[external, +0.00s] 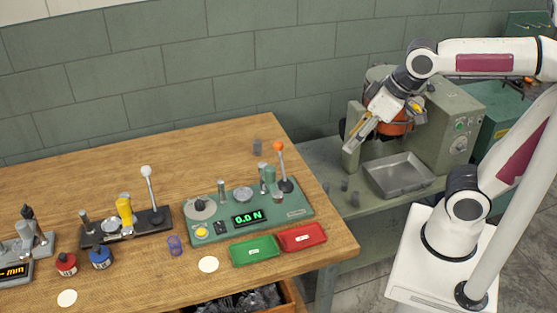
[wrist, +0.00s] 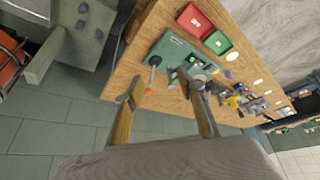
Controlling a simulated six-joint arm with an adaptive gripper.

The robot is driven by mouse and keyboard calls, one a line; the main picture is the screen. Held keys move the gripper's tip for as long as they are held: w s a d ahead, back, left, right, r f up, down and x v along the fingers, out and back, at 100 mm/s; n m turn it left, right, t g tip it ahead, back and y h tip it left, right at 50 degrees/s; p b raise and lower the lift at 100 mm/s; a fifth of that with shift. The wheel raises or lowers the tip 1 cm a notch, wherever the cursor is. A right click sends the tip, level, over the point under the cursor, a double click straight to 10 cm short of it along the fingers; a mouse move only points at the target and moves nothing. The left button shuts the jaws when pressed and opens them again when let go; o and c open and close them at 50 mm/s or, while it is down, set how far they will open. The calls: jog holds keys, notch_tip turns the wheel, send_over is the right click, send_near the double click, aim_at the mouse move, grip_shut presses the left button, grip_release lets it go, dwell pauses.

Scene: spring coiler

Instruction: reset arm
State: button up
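My gripper (external: 360,131) hangs in the air in front of the green coiler machine (external: 452,125), left of its orange part, with its fingers pointing down and left. In the wrist view my gripper (wrist: 158,87) has its two fingers well apart, with nothing between them but the view of the bench behind. My arm reaches in from the right, bent at the elbow above the machine. Whether the gripper touches the machine's post cannot be told from the external view.
A metal tray (external: 398,176) sits below the gripper on the machine's stand. The wooden bench (external: 120,185) at left carries a force tester (external: 251,217), a lever press (external: 128,222), a green tray (external: 254,250) and a red tray (external: 302,237). Small dark cylinders stand near the metal tray.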

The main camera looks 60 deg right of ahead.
jog(key=s+d+f, duration=0.1)
jog(key=s+f, duration=0.2)
jog(key=s, duration=0.5)
jog(key=shift+s+d+f, duration=0.2)
jog(key=shift+s, duration=0.05)
dwell(3.0)
